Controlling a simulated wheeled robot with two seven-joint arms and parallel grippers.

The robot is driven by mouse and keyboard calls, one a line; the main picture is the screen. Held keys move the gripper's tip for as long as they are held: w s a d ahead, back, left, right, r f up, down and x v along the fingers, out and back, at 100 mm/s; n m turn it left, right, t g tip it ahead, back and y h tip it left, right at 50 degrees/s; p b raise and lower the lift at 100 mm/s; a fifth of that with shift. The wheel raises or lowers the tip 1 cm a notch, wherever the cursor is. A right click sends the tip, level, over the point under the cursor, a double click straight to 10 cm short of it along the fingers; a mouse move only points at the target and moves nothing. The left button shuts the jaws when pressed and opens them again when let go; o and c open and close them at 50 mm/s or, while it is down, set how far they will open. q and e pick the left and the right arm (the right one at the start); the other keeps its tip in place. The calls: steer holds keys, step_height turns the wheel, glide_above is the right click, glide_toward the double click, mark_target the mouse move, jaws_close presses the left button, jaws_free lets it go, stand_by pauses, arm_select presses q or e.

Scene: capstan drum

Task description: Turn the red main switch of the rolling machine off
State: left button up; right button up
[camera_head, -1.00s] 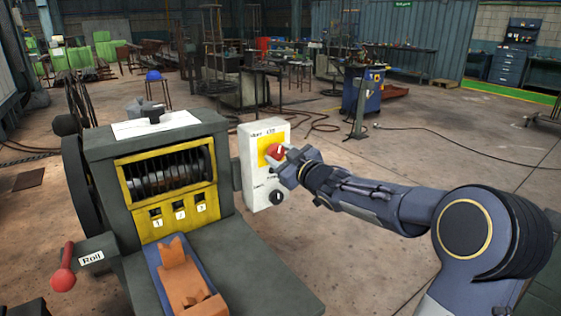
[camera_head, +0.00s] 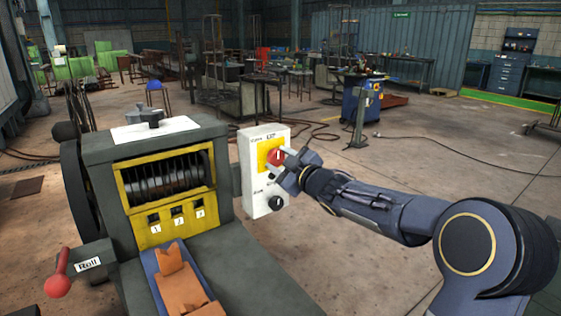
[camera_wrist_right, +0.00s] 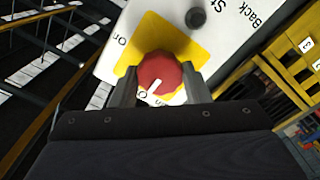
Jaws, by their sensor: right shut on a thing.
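The red main switch (camera_head: 275,157) is a round knob on a yellow plate, on the white control box (camera_head: 249,180) at the right of the rolling machine (camera_head: 150,130). My right gripper (camera_head: 283,162) is at the knob. In the right wrist view the red knob (camera_wrist_right: 158,70) sits between the two fingers of my right gripper (camera_wrist_right: 160,86), one on each side. The knob's white mark points toward the lower left of that view, near a partly hidden label starting with "O". My left gripper is not in view.
A black knob (camera_head: 275,203) sits lower on the same box. A red-balled Roll lever (camera_head: 57,286) is at the machine's left. An orange-brown piece (camera_head: 180,275) lies on the machine's front bed. Floor to the right of the box is clear.

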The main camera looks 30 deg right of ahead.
steer(key=o, duration=1)
steer(key=shift+c, duration=0.2)
steer(key=s, duration=0.7)
steer(key=shift+s+d+p, duration=0.3)
steer(key=shift+s, duration=0.1)
